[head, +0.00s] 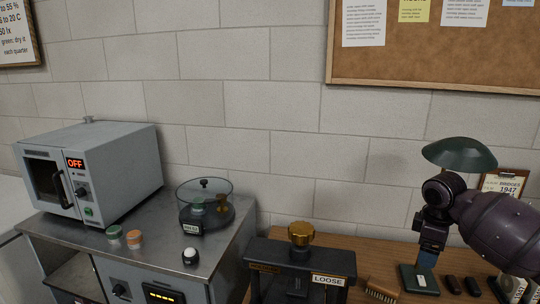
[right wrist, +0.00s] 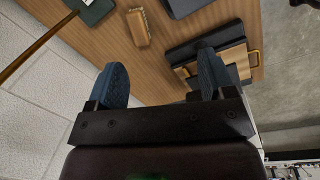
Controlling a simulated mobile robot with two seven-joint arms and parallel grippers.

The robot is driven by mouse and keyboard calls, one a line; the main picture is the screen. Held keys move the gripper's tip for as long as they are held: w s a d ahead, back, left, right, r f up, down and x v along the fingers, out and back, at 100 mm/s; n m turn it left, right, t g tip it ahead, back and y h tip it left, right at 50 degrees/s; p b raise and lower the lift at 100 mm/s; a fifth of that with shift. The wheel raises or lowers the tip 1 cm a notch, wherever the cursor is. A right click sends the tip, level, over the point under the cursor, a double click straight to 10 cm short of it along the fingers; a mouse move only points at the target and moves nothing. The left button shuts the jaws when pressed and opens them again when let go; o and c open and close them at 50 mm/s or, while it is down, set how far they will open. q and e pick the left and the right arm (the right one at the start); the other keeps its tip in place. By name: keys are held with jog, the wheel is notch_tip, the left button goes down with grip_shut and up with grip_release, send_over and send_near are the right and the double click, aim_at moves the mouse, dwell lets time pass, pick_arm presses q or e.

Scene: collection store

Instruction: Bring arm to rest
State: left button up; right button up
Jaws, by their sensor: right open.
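My right arm comes in from the right in the head view, and its gripper (head: 427,257) points down above the wooden bench, in front of the green lamp. In the right wrist view the two blue ribbed fingers (right wrist: 160,80) stand wide apart with nothing between them. The bench top shows beyond the fingertips. My left gripper is in neither view.
The wooden bench (head: 350,258) bears a black press (head: 300,265) with a brass knob and a LOOSE label, a brush (head: 382,291), and a green lamp (head: 459,153). A grey oven (head: 120,165) and covered glass dish (head: 205,205) stand on the metal cabinet at left.

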jog(key=s+a+f+m+t+y, duration=0.1)
jog(key=s+a+f, duration=0.5)
jog(key=s+f, duration=0.25)
jog(key=s+a+f+m+y, duration=0.1)
jog(key=s+a+f, duration=0.5)
jog(key=s+f, duration=0.25)
jog(key=s+d+r+m+t+h, duration=0.15)
jog(key=s+m, duration=0.75)
jog(key=s, duration=1.1)
pick_arm(q)
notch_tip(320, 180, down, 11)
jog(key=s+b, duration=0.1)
jog(key=b, duration=0.9)
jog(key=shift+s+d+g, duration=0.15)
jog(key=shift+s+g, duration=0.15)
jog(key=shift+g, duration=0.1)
pick_arm(e)
jog(key=w+f+t, duration=0.3)
jog(key=f+t, duration=0.1)
jog(key=f, duration=0.6)
jog(key=w+f+n+t, duration=0.1)
jog(key=w+f+t, duration=0.2)
jog(key=f, duration=0.7)
jog(key=shift+w+a+f+t, duration=0.3)
jog(key=shift+w+a+t, duration=0.05)
jog(key=shift+t, duration=0.1)
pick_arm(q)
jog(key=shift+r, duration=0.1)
pick_arm(e)
jog(key=shift+y, duration=0.25)
